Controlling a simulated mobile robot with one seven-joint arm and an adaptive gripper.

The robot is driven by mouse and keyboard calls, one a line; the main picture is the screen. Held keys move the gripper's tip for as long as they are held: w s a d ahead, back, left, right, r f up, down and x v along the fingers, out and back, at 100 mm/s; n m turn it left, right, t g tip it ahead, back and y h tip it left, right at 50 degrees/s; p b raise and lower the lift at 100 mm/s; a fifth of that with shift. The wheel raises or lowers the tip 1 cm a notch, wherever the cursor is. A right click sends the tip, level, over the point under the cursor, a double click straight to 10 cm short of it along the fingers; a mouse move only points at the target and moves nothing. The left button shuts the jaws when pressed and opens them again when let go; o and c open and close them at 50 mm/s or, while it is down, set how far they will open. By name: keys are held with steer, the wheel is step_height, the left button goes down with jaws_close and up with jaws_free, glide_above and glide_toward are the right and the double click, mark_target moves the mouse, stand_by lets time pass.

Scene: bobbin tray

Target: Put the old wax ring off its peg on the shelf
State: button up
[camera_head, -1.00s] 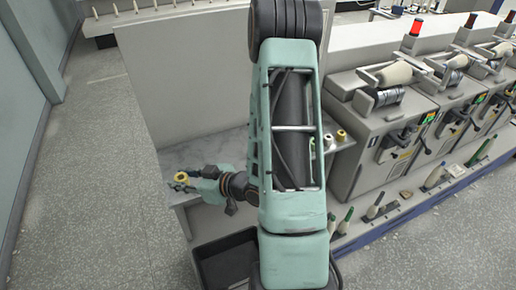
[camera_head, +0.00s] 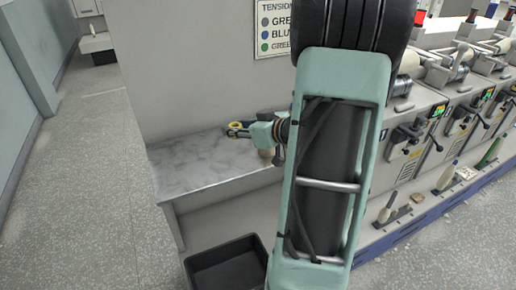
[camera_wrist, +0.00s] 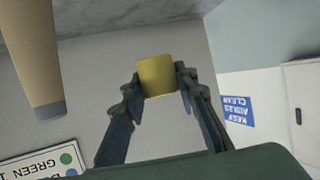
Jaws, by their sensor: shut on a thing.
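The wax ring (camera_wrist: 157,75) is a short yellow ring or cylinder. My gripper (camera_wrist: 158,84) is shut on it, with one finger on each side. In the head view the yellow ring (camera_head: 236,125) is small at the tip of my gripper (camera_head: 238,131), which points left. The ring appears above the back part of the grey marbled shelf (camera_head: 205,168), seemingly clear of its surface. My arm hides the right part of the shelf. The pegs cannot be made out.
A tan tapered thing (camera_wrist: 34,60) is close at the upper left of the wrist view. A black bin (camera_head: 222,265) is below the shelf front. Winding machines (camera_head: 425,140) stand to the right. The left part of the shelf top is bare.

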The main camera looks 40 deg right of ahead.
steer(key=w+a+f+b, duration=0.2)
steer(key=w+a+f, duration=0.25)
steer(key=a, duration=0.25)
steer(key=b, duration=0.2)
glide_above(198, 170)
steer(key=f, duration=0.4)
steer(key=shift+s+d+f, duration=0.2)
steer(key=shift+f, duration=0.05)
steer(key=shift+a+f, duration=0.2)
steer(key=shift+f, duration=0.1)
steer(key=shift+w+a+f+b, duration=0.1)
steer(key=shift+f+b, duration=0.1)
steer(key=shift+f, duration=0.65)
steer(key=shift+w+a+f+b, duration=0.1)
steer(key=shift+f+b, duration=0.05)
steer(key=shift+f, duration=0.65)
steer(key=shift+d+f, duration=0.1)
steer(key=o, duration=0.5)
steer(key=shift+f, duration=0.1)
steer(key=o, duration=0.5)
